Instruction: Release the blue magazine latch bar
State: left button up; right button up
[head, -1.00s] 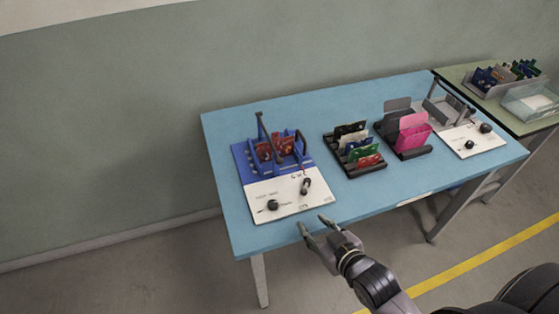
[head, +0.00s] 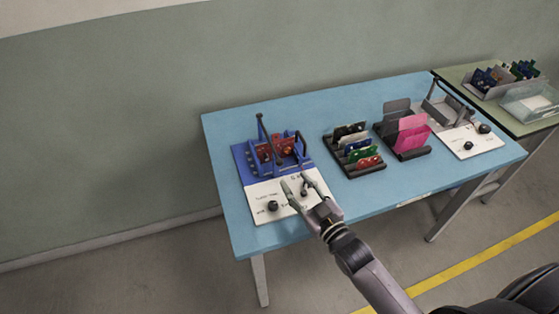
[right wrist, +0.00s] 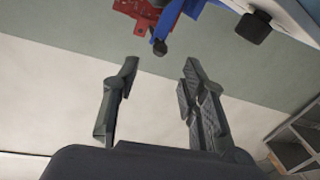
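The blue magazine (head: 248,160) stands at the left of the blue table and holds red boards (head: 283,146). A dark latch bar (head: 262,132) rises at its left side and slants across it. My right gripper (head: 295,182) is open over the white panel in front of the magazine, its fingers pointing towards it. In the right wrist view the open fingers (right wrist: 160,68) have nothing between them. Blue and red parts (right wrist: 185,15) show beyond the tips, with a small dark end below them. I cannot tell whether the gripper touches anything. My left gripper is not in view.
The white panel (head: 262,190) has black knobs, one (head: 272,205) left of my gripper. Black racks with cards (head: 355,150) and a pink holder (head: 412,140) stand to the right. A grey magazine (head: 440,112) is farther right. The table's front middle is clear.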

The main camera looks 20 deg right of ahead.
aim_at(280, 163)
jog(key=x, duration=0.9)
jog(key=shift+w+p, duration=0.1)
jog(key=shift+p, duration=0.2)
grip_shut()
dwell(0.4)
